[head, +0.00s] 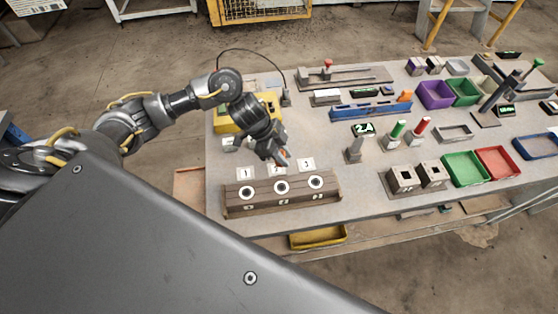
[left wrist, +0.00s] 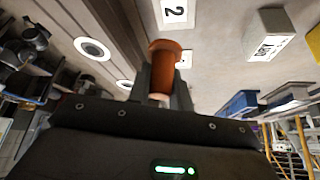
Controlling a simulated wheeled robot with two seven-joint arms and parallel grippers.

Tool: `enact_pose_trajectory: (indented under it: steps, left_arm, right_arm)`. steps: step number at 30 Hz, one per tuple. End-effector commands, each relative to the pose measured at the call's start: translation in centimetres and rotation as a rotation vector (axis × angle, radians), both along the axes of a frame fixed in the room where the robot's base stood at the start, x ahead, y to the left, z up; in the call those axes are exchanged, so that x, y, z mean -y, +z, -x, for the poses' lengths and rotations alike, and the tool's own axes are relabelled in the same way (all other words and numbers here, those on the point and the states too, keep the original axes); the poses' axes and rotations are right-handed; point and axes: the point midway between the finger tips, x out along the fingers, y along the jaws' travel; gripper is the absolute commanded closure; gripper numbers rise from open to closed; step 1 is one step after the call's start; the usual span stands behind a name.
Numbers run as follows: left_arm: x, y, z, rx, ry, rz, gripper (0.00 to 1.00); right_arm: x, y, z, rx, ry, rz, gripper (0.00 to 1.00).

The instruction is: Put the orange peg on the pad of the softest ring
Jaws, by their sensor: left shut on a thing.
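My left gripper (head: 282,157) is shut on the orange peg (left wrist: 163,62), which sticks out between the fingers in the left wrist view. In the head view the gripper is above the table close to the pad marked 2 (head: 277,171), and it partly hides that pad. The pad marked 1 (head: 245,174) and the pad marked 3 (head: 307,164) lie on either side. In front of them a brown block carries three white rings with dark centres: left (head: 246,192), middle (head: 281,187) and right (head: 316,182). They look alike; softness cannot be seen. My right gripper is not in view.
A yellow box (head: 232,121) stands behind my left gripper. A small display reading about 2.4 (head: 363,129) stands on a post to the right. Trays, coloured bins and fixtures fill the right side. The table between the pads and that post is mostly clear.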

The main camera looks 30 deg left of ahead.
Motion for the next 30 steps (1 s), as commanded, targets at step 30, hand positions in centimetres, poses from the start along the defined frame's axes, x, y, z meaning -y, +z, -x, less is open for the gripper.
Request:
enact_pose_trajectory:
  steps: [30]
  left_arm:
    - [-1.6,-5.3,0.2,0.001,0.0,0.002,1.0]
  right_arm:
    - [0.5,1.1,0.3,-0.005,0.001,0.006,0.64]
